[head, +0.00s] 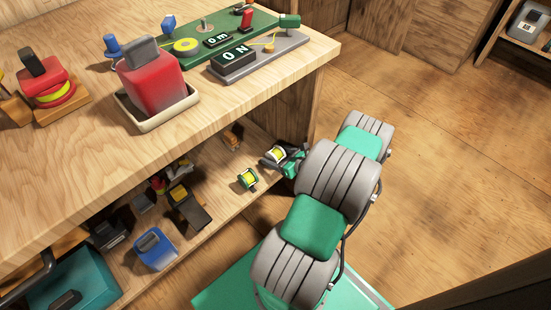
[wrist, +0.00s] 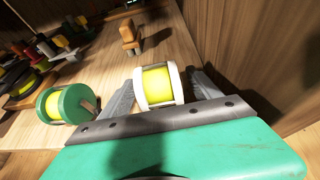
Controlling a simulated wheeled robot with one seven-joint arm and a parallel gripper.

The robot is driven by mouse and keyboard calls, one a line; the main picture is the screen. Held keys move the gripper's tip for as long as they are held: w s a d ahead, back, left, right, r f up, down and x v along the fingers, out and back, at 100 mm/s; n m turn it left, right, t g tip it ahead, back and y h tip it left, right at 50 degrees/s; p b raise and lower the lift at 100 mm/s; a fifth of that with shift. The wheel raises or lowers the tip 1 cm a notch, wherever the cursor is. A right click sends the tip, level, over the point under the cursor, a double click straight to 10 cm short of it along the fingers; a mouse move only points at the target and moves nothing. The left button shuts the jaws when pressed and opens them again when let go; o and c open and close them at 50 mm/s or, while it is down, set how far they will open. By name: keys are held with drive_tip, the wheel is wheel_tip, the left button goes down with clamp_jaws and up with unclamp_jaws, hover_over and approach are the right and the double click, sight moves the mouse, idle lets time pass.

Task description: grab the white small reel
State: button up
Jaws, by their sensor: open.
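The white small reel (wrist: 158,87) has white rims and a yellow spool. In the wrist view it sits between the two grey fingers of my gripper (wrist: 163,80). The fingers are open, one on each side of it, with a small gap at the right finger. In the head view the white reel (head: 274,156) shows at the right end of the lower shelf (head: 228,166), partly covered by my gripper (head: 285,158). The reel's lower part is hidden behind the gripper's front edge in the wrist view.
A green reel with a yellow spool (head: 248,178) stands just left of my gripper; it also shows in the wrist view (wrist: 67,104). A small brown and orange item (head: 233,136) lies farther back. Several tackle items crowd the shelf's left. The wooden tabletop (head: 90,150) overhangs the shelf.

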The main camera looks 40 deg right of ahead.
drive_tip(key=shift+c, duration=0.4)
clamp_jaws()
idle(0.4)
